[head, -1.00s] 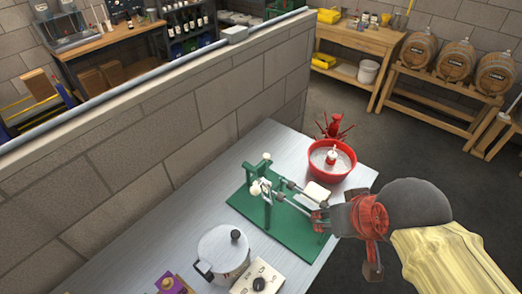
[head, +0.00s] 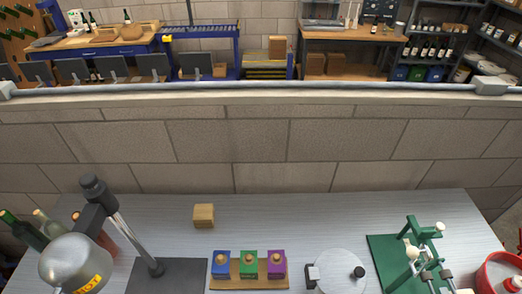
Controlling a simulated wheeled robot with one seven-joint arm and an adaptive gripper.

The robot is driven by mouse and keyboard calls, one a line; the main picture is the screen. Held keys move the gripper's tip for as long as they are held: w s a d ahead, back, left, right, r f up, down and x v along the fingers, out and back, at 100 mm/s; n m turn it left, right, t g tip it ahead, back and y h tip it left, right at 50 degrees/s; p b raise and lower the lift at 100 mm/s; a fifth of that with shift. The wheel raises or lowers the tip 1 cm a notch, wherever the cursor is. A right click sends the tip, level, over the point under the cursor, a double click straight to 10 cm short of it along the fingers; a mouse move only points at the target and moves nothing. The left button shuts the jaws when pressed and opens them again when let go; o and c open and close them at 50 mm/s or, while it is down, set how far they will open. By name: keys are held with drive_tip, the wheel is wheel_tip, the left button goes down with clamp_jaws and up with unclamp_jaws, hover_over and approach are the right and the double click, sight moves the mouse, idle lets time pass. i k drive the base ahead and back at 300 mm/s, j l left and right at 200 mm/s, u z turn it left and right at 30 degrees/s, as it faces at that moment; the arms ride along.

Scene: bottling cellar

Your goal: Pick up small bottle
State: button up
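Several bottles stand at the left end of the grey metal table (head: 330,215), partly behind a lamp. They include a dark green bottle (head: 22,229), a paler bottle (head: 47,224) and a reddish-brown bottle (head: 100,236). I cannot tell which one, if any, is the small bottle. My gripper is not in view.
A lamp (head: 76,262) with a dark base stands front left. A wooden block (head: 204,215), blue, green and purple blocks on a wooden strip (head: 249,282), a pot (head: 340,272), a green-based device (head: 385,250) and a red bowl (head: 486,277) follow rightward. A low wall (head: 230,140) runs behind.

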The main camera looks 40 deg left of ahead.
sight(24, 231)
drive_tip(key=u, duration=3.5)
drive_tip(key=k+j+z, duration=0.15)
drive_tip(key=j, duration=0.5)
drive_tip(key=i+j+z, duration=0.2)
drive_tip(key=j, duration=0.2)
drive_tip(key=j+z, duration=0.2)
drive_tip(key=j, duration=0.25)
drive_tip(key=i+j+z, duration=0.2)
drive_tip(key=j, duration=0.25)
drive_tip(key=i+j+z, duration=0.3)
drive_tip(key=i, duration=0.2)
drive_tip(key=i+j+z, duration=0.15)
drive_tip(key=i+z, duration=0.15)
drive_tip(key=i, duration=0.15)
